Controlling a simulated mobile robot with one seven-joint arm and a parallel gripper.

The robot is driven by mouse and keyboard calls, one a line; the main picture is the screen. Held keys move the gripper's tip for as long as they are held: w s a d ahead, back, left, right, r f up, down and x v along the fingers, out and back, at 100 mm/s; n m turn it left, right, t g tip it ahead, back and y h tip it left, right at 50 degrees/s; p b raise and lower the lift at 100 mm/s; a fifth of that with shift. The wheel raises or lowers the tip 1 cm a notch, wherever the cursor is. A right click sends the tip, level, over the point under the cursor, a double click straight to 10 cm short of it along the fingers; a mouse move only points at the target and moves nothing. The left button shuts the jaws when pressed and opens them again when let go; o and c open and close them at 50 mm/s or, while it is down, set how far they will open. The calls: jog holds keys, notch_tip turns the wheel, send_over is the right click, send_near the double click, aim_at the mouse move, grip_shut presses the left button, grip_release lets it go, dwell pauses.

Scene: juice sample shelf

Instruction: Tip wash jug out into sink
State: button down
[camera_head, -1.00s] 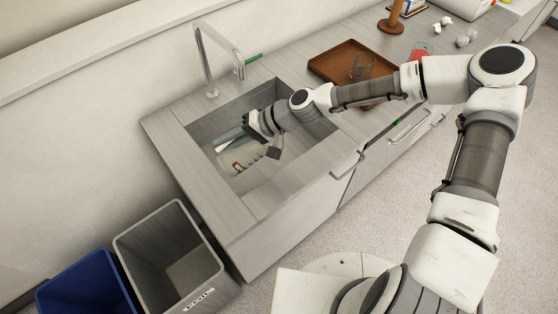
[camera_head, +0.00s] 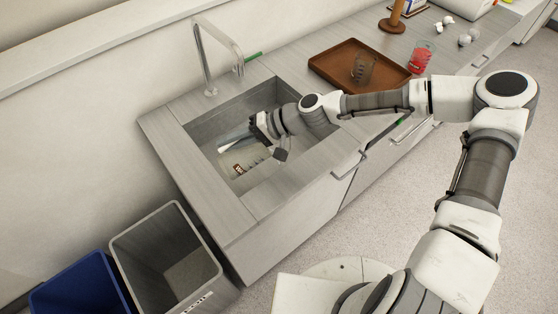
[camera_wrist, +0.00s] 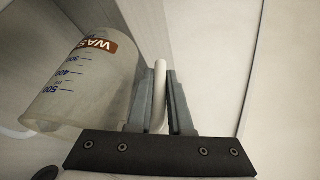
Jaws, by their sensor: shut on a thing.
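The wash jug (camera_wrist: 88,80) is a clear, graduated vessel with a brown label reading "WAS" and marks such as 400 and 500. In the wrist view it fills the left side, tilted. My gripper (camera_wrist: 155,98) is shut on the jug's pale handle, which stands between the two fingers. In the head view my gripper (camera_head: 268,138) is down inside the sink (camera_head: 205,126), and the jug (camera_head: 246,165) lies tipped below it, partly hidden by the gripper. I cannot tell whether liquid is in the jug.
A tap (camera_head: 212,60) arches over the sink's back edge. A brown tray (camera_head: 335,60) holding a glass beaker (camera_head: 363,70) stands right of the sink, with a red-filled beaker (camera_head: 421,58) beyond it. A grey bin (camera_head: 160,255) and a blue bin (camera_head: 85,288) stand at lower left.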

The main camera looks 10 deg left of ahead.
jog(key=shift+w+d+f+b, duration=0.15)
jog(key=shift+f+b, duration=0.2)
jog(key=shift+b, duration=0.1)
jog(key=shift+w+d+f+b, duration=0.1)
jog(key=shift+f+b, duration=0.25)
jog(key=shift+b, duration=0.1)
jog(key=shift+w+d+r+m+g+y+b, duration=0.15)
jog(key=shift+w+d+r+y, duration=0.1)
jog(key=shift+w+d+y, duration=0.15)
jog(key=shift+w+d+r+m+g+y+b, duration=0.1)
jog(key=shift+w+d+r+g+y+b, duration=0.15)
jog(key=shift+d, duration=0.2)
jog(key=shift+w+d+r+m+g+y+b, duration=0.1)
jog(key=shift+w+d+r+y, duration=0.15)
jog(key=shift+d+y, duration=0.15)
dwell(0.5)
jog(key=shift+w+d+r+y+b, duration=0.3)
jog(key=shift+w+d+y+b, duration=0.1)
jog(key=shift+d+y, duration=0.1)
dwell(0.5)
